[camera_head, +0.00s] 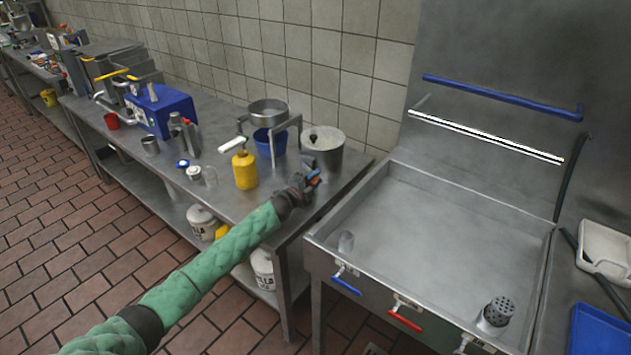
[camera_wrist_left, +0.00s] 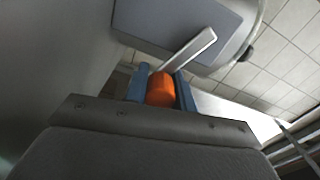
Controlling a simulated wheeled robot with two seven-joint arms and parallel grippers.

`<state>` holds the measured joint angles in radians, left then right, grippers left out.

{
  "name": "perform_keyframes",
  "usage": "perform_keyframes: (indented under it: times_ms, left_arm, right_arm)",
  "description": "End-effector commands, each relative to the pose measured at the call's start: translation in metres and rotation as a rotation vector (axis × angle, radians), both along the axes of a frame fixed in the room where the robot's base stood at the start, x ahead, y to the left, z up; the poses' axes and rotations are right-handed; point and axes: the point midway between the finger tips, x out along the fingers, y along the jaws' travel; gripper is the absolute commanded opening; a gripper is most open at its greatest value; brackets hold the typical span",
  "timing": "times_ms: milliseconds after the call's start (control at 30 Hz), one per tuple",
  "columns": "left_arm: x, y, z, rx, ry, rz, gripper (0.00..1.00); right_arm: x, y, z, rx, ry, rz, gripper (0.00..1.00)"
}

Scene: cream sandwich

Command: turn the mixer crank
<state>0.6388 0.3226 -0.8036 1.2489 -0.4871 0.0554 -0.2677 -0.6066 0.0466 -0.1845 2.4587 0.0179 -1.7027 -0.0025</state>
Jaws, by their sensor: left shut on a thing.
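My left gripper (camera_head: 312,178) reaches in over the near right part of the steel counter, just in front of a grey metal pot (camera_head: 326,158) that seems to be the mixer. In the left wrist view, the two blue fingers of my left gripper (camera_wrist_left: 162,88) are shut on an orange crank handle (camera_wrist_left: 161,90). A flat metal crank arm (camera_wrist_left: 190,48) runs from the handle up toward a grey rounded body (camera_wrist_left: 170,22). In the head view, the gripper and arm hide most of the crank. My right gripper is not in view.
A wide steel basin (camera_head: 440,230) with coloured taps lies to the right. The tiled wall (camera_head: 330,50) is behind.

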Motion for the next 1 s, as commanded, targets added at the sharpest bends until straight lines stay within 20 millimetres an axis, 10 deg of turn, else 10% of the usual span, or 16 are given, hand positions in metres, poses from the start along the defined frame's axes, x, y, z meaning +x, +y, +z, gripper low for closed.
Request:
perform_keyframes:
  times_ms: [267,300,367,1000]
  left_arm:
    - [0.0,0.004,-0.005,0.004,0.006,0.006,0.0]
    - [0.0,0.004,-0.005,0.003,0.006,0.006,0.34]
    - [0.0,0.004,-0.005,0.003,0.005,0.005,0.45]
    - [-0.029,0.025,-0.004,0.004,0.002,0.003,0.47]
  right_arm:
    - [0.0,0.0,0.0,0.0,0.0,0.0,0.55]
    - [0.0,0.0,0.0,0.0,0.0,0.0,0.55]
    - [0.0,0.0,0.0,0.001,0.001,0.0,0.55]
    - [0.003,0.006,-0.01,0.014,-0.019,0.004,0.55]
